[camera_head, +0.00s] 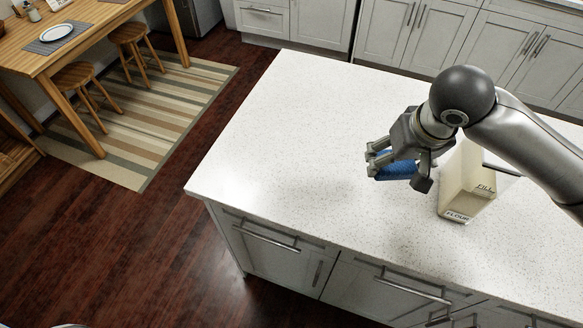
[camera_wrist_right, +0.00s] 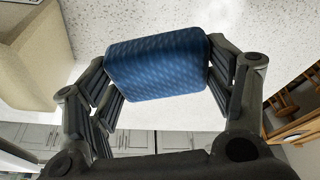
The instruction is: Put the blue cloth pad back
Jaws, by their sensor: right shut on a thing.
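The blue cloth pad (camera_head: 396,170) is between the fingers of my right gripper (camera_head: 399,168), over the white counter. In the right wrist view the pad (camera_wrist_right: 156,65) is a rounded blue block with a woven pattern, gripped at both sides by the fingers of my right gripper (camera_wrist_right: 160,80). I cannot tell for sure whether the pad touches the counter. My left gripper is not in view.
A flour container (camera_head: 466,183) stands on the counter just right of my right gripper. The white counter (camera_head: 290,150) is clear to the left. Its front edge runs above grey drawers (camera_head: 268,240). A wooden table (camera_head: 90,25) with stools stands at the far left.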

